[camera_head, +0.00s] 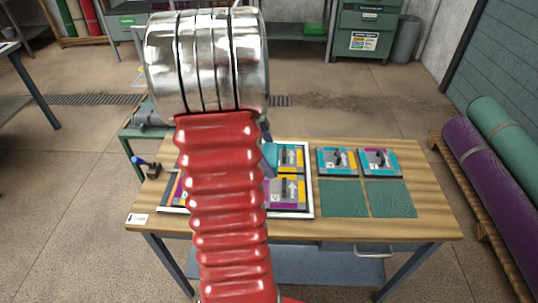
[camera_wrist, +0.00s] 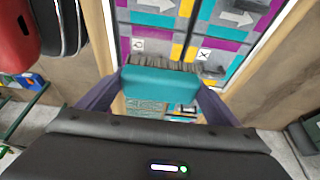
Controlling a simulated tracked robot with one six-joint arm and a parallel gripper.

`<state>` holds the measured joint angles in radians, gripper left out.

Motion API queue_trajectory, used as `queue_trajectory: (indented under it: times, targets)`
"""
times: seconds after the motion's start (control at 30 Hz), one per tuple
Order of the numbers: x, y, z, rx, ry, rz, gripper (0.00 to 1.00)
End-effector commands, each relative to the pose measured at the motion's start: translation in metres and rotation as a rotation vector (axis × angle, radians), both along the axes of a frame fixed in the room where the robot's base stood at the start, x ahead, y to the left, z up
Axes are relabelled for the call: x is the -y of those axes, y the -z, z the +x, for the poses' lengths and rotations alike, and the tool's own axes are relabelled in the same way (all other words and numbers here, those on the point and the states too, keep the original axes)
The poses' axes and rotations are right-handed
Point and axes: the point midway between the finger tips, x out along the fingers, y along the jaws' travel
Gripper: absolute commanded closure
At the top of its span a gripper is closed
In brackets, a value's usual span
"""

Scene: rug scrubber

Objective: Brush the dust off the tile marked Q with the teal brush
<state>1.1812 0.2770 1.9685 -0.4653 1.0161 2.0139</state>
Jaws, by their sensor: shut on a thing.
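My gripper (camera_wrist: 156,90) is shut on the teal brush (camera_wrist: 148,82), with a finger on each side of its block. The bristles (camera_wrist: 160,63) point toward the framed tiles in the wrist view. A tile (camera_wrist: 138,30) with a small round mark that may be Q lies beyond the brush at left. A tile marked X (camera_wrist: 205,55) lies to its right. I cannot tell whether the bristles touch a tile, and dust is not clear.
On the wooden table (camera_head: 432,205), two patterned tiles (camera_head: 337,161) (camera_head: 380,162) and two green textured squares (camera_head: 343,198) (camera_head: 391,198) lie right of the frame. A small blue-and-black object (camera_head: 146,165) is at the left edge. Rolled rugs (camera_head: 492,165) lie at far right.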

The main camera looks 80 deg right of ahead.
Motion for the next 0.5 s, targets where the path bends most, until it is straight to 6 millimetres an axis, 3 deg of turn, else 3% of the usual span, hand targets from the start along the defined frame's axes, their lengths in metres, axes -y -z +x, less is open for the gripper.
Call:
queue_trajectory:
  times: [0.27, 0.5]
  targets:
    - [0.000, 0.008, 0.000, 0.000, -0.002, 0.000, 0.41]
    - [0.000, 0.032, 0.000, -0.001, -0.001, 0.003, 0.41]
